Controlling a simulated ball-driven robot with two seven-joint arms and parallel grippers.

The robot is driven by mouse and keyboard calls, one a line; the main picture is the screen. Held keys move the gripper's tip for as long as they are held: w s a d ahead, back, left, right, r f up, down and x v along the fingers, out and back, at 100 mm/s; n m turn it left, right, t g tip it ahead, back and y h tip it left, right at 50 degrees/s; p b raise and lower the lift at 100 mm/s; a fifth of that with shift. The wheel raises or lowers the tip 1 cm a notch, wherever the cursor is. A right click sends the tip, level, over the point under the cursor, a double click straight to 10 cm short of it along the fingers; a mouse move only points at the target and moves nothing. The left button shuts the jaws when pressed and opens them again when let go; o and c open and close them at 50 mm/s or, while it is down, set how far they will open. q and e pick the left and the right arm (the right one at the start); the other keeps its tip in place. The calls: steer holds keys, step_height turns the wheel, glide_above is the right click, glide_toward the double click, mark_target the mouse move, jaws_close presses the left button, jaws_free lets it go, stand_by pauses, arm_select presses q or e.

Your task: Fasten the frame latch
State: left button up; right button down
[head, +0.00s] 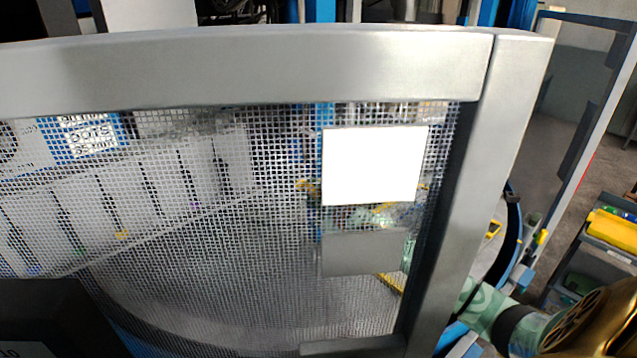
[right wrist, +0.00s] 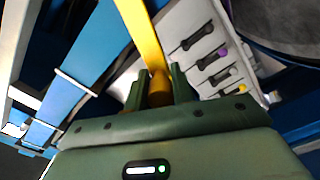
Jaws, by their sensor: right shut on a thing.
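A grey metal frame (head: 250,72) with wire mesh (head: 200,240) fills most of the head view. My right gripper, partly hidden behind the frame's right post, shows green (head: 482,302) at the lower right. In the right wrist view, the dark green fingers of my right gripper (right wrist: 159,88) are shut on a yellow bar (right wrist: 142,35) with a rounded orange end between them. The bar looks like the latch lever, but I cannot tell whether it is fastened. My left gripper is not in view.
A white panel (head: 374,165) and a grey panel (head: 361,253) show at the mesh. Behind it is a pale slotted unit, also in the right wrist view (right wrist: 178,24) with dark handles. Blue beams (right wrist: 80,62) run left of the gripper. A cart with yellow items (head: 612,228) stands at right.

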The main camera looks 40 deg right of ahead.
steer(key=shift+s+a+f+n+b, duration=0.15)
steer(key=shift+f+n+b, duration=0.1)
steer(key=shift+f+n, duration=0.4)
steer(key=shift+w+a+f+n+b, duration=0.1)
steer(key=shift+f+n+b, duration=0.1)
steer(key=shift+f+n, duration=0.5)
steer(key=shift+s+a+f+n+b, duration=0.15)
steer(key=shift+f+n+b, duration=0.1)
steer(key=shift+f+n, duration=0.4)
steer(key=shift+w+r, duration=0.1)
steer(key=c, duration=1.2)
jaws_free()
steer(key=shift+r, duration=0.15)
steer(key=shift+d, duration=0.1)
steer(key=s+d+b, duration=0.1)
steer(key=s+b, duration=0.1)
steer(key=s, duration=1.4)
steer(key=shift+d, duration=0.15)
steer(key=shift+s, duration=0.15)
